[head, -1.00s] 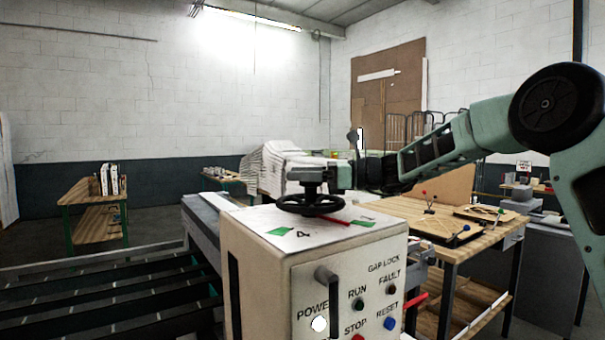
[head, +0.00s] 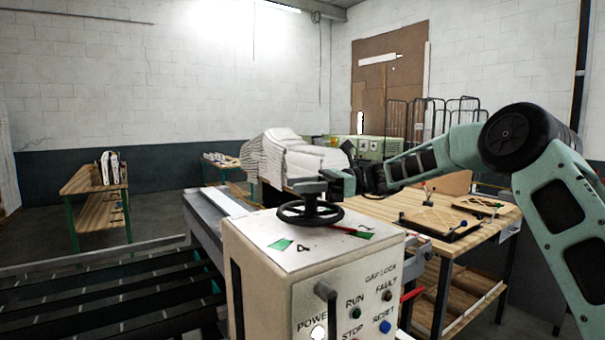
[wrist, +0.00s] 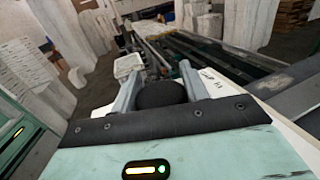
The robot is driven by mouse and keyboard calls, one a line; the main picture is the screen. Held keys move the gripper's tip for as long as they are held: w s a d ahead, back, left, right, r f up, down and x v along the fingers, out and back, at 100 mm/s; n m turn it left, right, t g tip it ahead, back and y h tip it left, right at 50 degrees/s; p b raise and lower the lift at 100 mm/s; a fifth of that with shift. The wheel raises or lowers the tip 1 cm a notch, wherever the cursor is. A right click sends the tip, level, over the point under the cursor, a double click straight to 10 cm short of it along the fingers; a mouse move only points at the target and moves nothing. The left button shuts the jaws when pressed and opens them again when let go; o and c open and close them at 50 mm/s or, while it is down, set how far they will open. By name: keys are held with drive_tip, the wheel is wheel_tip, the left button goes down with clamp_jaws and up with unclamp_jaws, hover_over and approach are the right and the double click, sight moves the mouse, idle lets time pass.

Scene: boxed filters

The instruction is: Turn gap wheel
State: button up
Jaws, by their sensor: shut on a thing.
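The gap wheel (head: 310,211) is a black handwheel lying flat on top of a cream machine cabinet (head: 262,250), at the centre of the head view. My gripper (head: 314,182) reaches in from the right and is shut at the grey upper part of the wheel's post, just above the rim. In the wrist view, a dark rounded part of the wheel (wrist: 160,95) sits between the two grey fingers of my gripper (wrist: 158,82). Most of the wheel is hidden there by the gripper body.
The cabinet front carries a dark handle (head: 327,303), a blue button (head: 385,327) and other controls. A dark roller bed (head: 100,300) lies at left. A wooden workbench (head: 470,225) stands at right under my arm. White stacked material (head: 292,158) rises behind the wheel.

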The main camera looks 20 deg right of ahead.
drive_tip(key=o, duration=1.4)
drive_tip(key=d+b, duration=0.5)
drive_tip(key=d, duration=1.2)
drive_tip(key=shift+w+d, duration=0.15)
drive_tip(key=shift+d, duration=0.05)
